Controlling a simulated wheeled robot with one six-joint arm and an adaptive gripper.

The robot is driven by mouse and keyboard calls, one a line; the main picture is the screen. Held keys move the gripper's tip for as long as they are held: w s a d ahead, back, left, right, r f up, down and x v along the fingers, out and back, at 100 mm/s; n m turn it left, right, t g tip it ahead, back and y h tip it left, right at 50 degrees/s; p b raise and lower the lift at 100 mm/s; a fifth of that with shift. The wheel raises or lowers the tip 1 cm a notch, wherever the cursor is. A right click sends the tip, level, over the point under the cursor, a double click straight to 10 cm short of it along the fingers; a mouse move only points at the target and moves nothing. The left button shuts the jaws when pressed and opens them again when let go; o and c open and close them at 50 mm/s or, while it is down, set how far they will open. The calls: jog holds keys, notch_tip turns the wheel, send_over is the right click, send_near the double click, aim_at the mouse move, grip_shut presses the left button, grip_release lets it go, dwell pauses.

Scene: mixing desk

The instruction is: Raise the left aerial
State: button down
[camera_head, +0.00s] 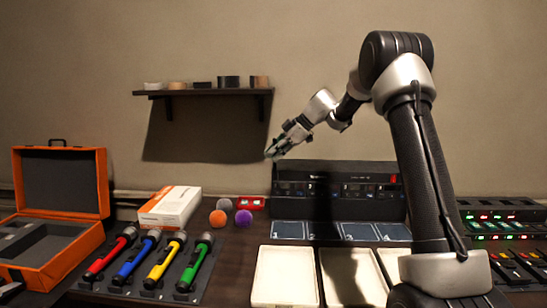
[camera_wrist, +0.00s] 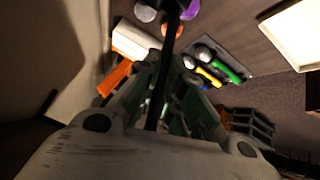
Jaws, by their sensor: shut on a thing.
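The black receiver unit (camera_head: 335,180) stands at the back of the desk, with a row of small displays on its front. My gripper (camera_head: 273,152) is just above its left end. In the wrist view a thin black rod, the left aerial (camera_wrist: 172,25), runs between the fingers of my gripper (camera_wrist: 165,75), which are shut on it. In the head view the aerial is too small and dark to make out against the fingers. A right aerial cannot be made out.
A wall shelf (camera_head: 204,92) with small items is up left of my gripper. Below left are a white box (camera_head: 170,207), small balls (camera_head: 243,217), coloured microphones (camera_head: 160,262) and an open orange case (camera_head: 60,210). Pale trays (camera_head: 285,277) lie in front. Mixer gear (camera_head: 500,235) is right.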

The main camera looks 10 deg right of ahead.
jog(key=shift+w+d+r+m+g+y, duration=0.15)
jog(key=shift+w+d+m+g, duration=0.1)
jog(key=shift+w+g, duration=0.25)
jog(key=shift+w+d+f+m+g+y, duration=0.15)
jog(key=shift+w+m+g, duration=0.1)
jog(key=shift+w+g, duration=0.25)
jog(key=shift+w+r, duration=0.1)
jog(key=shift+r, duration=0.05)
jog(key=shift+a, duration=0.1)
jog(key=c, duration=1.5)
grip_release()
jog(key=v, duration=1.2)
